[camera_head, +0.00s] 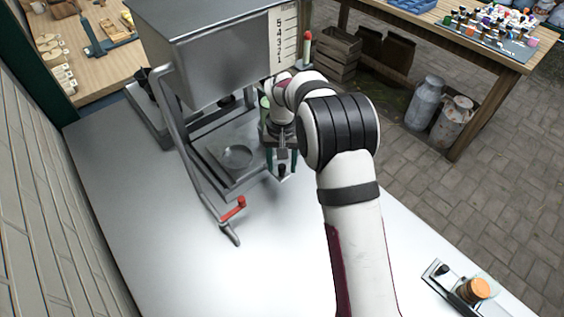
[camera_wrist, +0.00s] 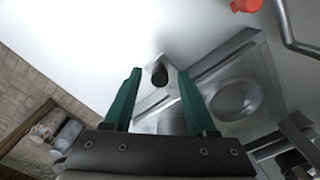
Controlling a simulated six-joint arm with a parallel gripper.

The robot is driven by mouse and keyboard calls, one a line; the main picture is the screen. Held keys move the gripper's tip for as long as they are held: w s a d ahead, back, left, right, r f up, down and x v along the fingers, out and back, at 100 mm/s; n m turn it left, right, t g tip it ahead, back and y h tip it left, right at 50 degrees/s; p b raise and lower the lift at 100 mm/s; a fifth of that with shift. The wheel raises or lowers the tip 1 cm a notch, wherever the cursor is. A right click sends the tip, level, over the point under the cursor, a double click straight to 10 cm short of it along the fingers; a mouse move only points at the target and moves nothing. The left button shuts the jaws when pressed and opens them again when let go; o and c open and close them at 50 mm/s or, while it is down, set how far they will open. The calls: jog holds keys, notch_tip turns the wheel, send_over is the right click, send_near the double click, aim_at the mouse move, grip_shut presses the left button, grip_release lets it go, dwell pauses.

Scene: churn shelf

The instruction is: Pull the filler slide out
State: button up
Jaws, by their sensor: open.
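The filler slide is a flat metal plate with a pointed front end (camera_wrist: 150,98) and a black knob (camera_wrist: 159,75). The knob also shows in the head view (camera_head: 282,171), low in front of the grey metal machine (camera_head: 205,60). My gripper (camera_head: 281,160) is open, its green fingers pointing down at the slide. In the wrist view my gripper (camera_wrist: 160,76) has the knob between its two fingertips, with a gap on both sides. I cannot tell whether the fingertips are level with the knob or above it. The slide's back part is hidden by the machine and my gripper.
A crank with a red handle (camera_head: 234,208) sticks out left of the slide. A round dish (camera_head: 237,157) lies in the machine's base. The white counter (camera_head: 250,265) is clear in front. A small device with an orange-brown knob (camera_head: 475,290) stands at the lower right.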

grip_shut()
dwell(1.4)
